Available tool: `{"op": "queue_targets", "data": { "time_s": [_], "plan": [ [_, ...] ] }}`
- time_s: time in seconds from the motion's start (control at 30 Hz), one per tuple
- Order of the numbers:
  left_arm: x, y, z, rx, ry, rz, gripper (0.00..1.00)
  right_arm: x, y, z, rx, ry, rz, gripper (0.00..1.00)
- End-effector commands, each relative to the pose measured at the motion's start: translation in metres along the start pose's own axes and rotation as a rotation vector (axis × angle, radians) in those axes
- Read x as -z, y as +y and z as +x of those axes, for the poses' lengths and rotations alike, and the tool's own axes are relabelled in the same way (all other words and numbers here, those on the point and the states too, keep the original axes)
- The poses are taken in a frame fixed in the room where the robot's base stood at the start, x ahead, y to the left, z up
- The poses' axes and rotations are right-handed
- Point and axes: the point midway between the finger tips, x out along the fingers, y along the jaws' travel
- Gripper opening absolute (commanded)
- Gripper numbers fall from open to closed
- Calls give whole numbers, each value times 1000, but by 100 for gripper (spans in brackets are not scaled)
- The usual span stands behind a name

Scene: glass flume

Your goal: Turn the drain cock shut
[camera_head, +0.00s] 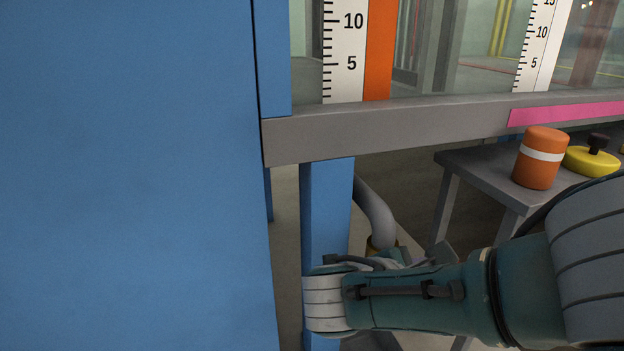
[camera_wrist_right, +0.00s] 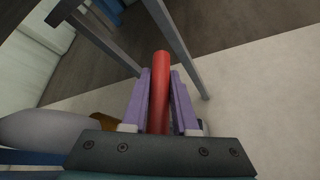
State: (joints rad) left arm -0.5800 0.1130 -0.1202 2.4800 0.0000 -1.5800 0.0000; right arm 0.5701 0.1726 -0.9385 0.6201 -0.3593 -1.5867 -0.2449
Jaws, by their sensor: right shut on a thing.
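The drain cock's red lever (camera_wrist_right: 161,95) shows in the right wrist view, standing between the two purple fingers of my right gripper (camera_wrist_right: 160,75). The gripper is shut on it, and the lever's end sticks out past the fingertips. The brass-coloured cock body (camera_wrist_right: 113,119) is partly hidden behind the gripper, beside a grey pipe (camera_wrist_right: 45,131). In the head view the grey pipe (camera_head: 376,212) comes down to the brass body (camera_head: 377,244), and my right forearm covers most of the cock and the lever. My left gripper is not in view.
A blue panel (camera_head: 130,170) fills the left of the head view. A blue post (camera_head: 326,205) stands close to my right wrist, below the flume's grey rail (camera_head: 400,127). A grey bench (camera_head: 480,170) at the right holds an orange canister (camera_head: 540,158) and a yellow knobbed item (camera_head: 590,161).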

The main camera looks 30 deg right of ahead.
Motion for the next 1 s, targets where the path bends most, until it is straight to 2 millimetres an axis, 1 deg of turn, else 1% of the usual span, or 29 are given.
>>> {"op": "queue_targets", "data": {
  "time_s": [0.13, 0.53, 0.57, 0.67, 0.9, 1.0],
  "plan": [
    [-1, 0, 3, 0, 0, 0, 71, 0, -1, 0, -8, -16, -9, 0],
    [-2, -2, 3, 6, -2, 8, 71, -1, -1, 0, -11, -22, -11, 0],
    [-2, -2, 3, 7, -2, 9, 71, -1, -1, 0, -11, -22, -11, 28],
    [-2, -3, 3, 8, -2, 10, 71, -1, 0, 0, -11, -22, -11, 39],
    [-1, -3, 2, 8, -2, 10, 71, -1, 0, 0, -11, -22, -9, 40],
    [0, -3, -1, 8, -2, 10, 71, -1, 1, -7, -11, -20, -9, 40]
  ]
}}
